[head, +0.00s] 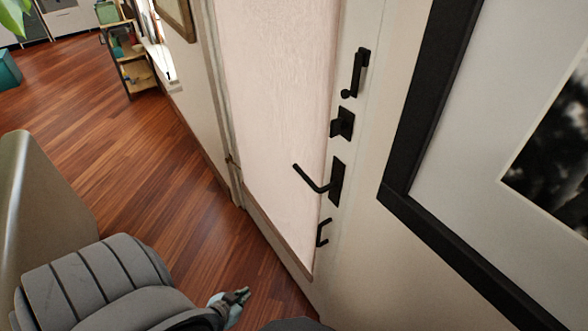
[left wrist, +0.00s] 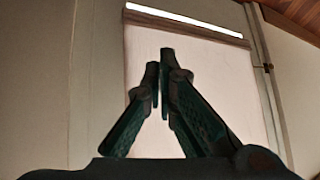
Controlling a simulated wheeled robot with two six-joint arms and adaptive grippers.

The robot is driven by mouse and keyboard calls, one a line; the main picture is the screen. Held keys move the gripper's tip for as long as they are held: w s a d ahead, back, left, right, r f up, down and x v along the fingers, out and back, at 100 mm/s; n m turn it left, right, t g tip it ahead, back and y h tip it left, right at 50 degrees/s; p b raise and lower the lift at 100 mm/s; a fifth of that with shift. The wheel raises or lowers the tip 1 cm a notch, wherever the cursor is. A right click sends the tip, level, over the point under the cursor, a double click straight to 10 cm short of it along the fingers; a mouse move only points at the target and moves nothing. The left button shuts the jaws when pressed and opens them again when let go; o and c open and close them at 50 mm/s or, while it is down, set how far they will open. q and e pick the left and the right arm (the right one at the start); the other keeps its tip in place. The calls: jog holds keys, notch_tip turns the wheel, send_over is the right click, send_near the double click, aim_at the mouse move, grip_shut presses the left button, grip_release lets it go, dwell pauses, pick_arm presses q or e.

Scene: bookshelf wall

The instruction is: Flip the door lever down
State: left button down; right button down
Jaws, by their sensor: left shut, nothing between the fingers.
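Black fittings sit in a column on the right edge of the pale door (head: 275,90) in the head view. The door lever (head: 311,179) is a bent black bar that reaches left from a black plate (head: 338,184), its free end tilted up. My left gripper (head: 243,293) is low in the head view, below and left of the lever and apart from it. Its fingers are shut and empty, and they also show in the left wrist view (left wrist: 160,75) before a pale panel. No lever shows in that view. My right gripper is out of view.
Above the lever are a square black fitting (head: 342,123) and an upright black latch (head: 356,73); below it is a small black pull (head: 323,232). A black-framed picture (head: 455,240) hangs at right. Open wooden floor (head: 150,150) lies left of the door.

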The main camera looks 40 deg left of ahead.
pick_arm(q)
jog(key=w+a+r+t, duration=0.3)
jog(key=w+r+t, duration=0.1)
jog(key=w+r, duration=0.45)
jog(key=w+r+t+h, duration=0.2)
jog(key=r+t, duration=0.1)
jog(key=r, duration=0.6)
jog(key=w+r+m+t+h, duration=0.1)
jog(key=w+r+t+h, duration=0.1)
jog(key=r, duration=0.7)
jog(key=w+d+r+m+t+h+b, duration=0.1)
jog(key=w+r+t+h, duration=0.1)
jog(key=r, duration=0.7)
jog(key=shift+r+t+h, duration=0.35)
jog(key=shift+t+h, duration=0.15)
jog(key=shift+t, duration=0.7)
jog(key=x, duration=1)
jog(key=f, duration=0.4)
jog(key=shift+d, duration=0.4)
